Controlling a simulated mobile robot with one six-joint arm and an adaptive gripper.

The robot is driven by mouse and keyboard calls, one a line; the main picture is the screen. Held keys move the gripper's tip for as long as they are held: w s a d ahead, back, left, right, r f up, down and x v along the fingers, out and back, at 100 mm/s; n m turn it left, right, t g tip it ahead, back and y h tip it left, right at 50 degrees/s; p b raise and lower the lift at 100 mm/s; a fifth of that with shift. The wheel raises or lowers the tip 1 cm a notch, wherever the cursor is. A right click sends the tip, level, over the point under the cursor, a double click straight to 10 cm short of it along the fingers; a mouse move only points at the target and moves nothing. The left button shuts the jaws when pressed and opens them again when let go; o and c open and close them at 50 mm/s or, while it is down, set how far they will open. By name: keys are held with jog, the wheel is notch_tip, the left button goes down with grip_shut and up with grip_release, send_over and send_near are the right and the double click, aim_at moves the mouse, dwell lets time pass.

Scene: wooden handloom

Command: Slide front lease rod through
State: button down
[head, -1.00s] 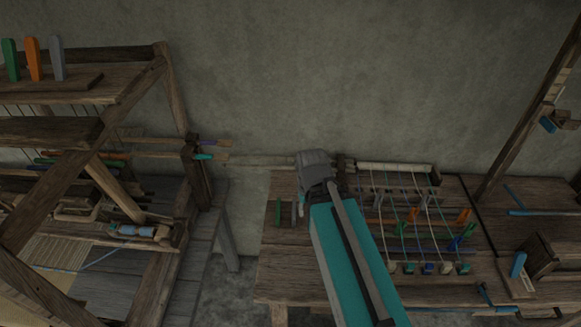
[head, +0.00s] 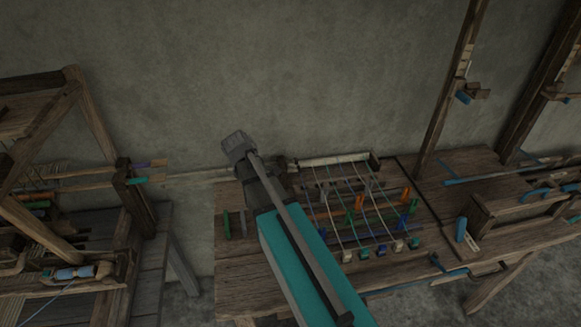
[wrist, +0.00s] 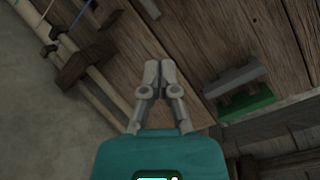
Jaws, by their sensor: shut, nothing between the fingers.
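Two rods stick out of the loom frame at the left of the head view, one with a purple end (head: 148,164) and a nearer one with a teal end (head: 138,181). They look like the lease rods; I take the teal-ended one as the front rod but cannot be sure. My gripper is over the left part of the workbench, right of the rods and apart from them.
The workbench (head: 250,265) holds a board of coloured pegs and strings (head: 370,215). Green and grey blocks (wrist: 245,98) lie right of the fingers in the wrist view. A pale bar (head: 195,177) runs along the wall between loom and bench. The loom post (head: 135,205) stands left.

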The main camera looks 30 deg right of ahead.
aim_at(297, 168)
jog(key=shift+w+d+r+n+g+h+b, duration=0.35)
jog(key=shift+w+d+n+h, duration=0.65)
jog(key=shift+w, duration=1)
jog(key=shift+w+d+r+n+g+h+b, duration=0.1)
jog(key=shift+w+d+r+n+h+b, duration=0.3)
jog(key=shift+w+d+n, duration=1.3)
jog(key=shift+w+d+r+n+g+h+b, duration=0.2)
jog(key=shift+w+d+r+n+h, duration=0.6)
jog(key=shift+w, duration=1.5)
jog(key=shift+a+f+n, duration=0.15)
jog(key=shift+f+n, duration=0.15)
jog(key=shift+f, duration=0.05)
jog(key=shift+b+x, duration=0.8)
jog(key=shift+x, duration=0.3)
jog(key=b+x, duration=0.4)
jog(key=x, duration=0.2)
jog(key=shift+s+f, duration=0.1)
jog(key=shift+f, duration=0.05)
jog(key=shift+s+d+f+b, duration=0.15)
jog(key=shift+d+f+b, duration=0.25)
jog(key=shift+d+b, duration=0.25)
